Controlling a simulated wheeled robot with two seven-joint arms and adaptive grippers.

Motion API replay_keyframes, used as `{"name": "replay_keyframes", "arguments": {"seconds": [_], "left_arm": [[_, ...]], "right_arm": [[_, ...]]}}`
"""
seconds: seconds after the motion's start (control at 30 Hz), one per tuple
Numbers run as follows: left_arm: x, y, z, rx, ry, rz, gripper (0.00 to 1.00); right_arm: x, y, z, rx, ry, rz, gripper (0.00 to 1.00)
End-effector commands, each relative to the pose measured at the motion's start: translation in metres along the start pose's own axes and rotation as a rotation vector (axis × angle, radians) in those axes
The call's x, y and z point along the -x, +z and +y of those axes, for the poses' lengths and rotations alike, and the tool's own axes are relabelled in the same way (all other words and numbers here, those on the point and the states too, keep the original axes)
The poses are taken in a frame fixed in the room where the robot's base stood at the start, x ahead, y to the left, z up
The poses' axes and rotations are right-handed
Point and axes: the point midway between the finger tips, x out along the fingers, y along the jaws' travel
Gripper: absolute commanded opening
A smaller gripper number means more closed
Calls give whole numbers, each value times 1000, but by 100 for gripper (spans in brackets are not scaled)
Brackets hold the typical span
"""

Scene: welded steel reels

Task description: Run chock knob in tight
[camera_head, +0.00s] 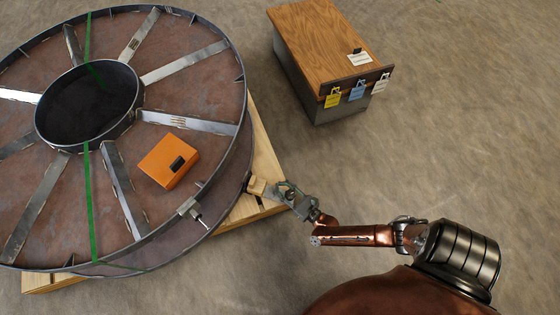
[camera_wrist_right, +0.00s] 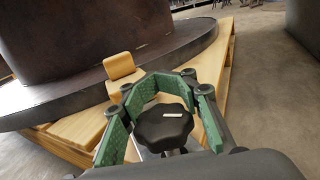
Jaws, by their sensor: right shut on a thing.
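The black lobed chock knob (camera_wrist_right: 165,128) sits between the green-padded fingers of my right gripper (camera_wrist_right: 160,100) in the right wrist view. The gripper is shut on it. In the head view my right gripper (camera_head: 284,189) is at the lower right edge of the big steel reel (camera_head: 215,150), by a small wooden chock block (camera_head: 257,186). The block also shows beyond the fingers in the wrist view (camera_wrist_right: 119,65), close to the reel's flange. I cannot tell whether it touches. My left gripper is not in view.
The reel lies flat on a wooden pallet (camera_head: 264,160). An orange box (camera_head: 168,160) rests on the reel, and a metal clamp (camera_head: 190,208) is on its rim. A wood-topped cabinet (camera_head: 320,40) with hanging tags stands at the back. The floor on the right is clear.

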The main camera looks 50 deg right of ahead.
Motion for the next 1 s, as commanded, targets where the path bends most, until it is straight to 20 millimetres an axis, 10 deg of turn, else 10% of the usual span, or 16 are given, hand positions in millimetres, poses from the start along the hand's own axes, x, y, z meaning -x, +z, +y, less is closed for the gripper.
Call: {"name": "replay_keyframes", "arguments": {"seconds": [1.0], "left_arm": [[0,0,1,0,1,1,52]], "right_arm": [[21,-5,-34,-2,-819,12,0]]}}
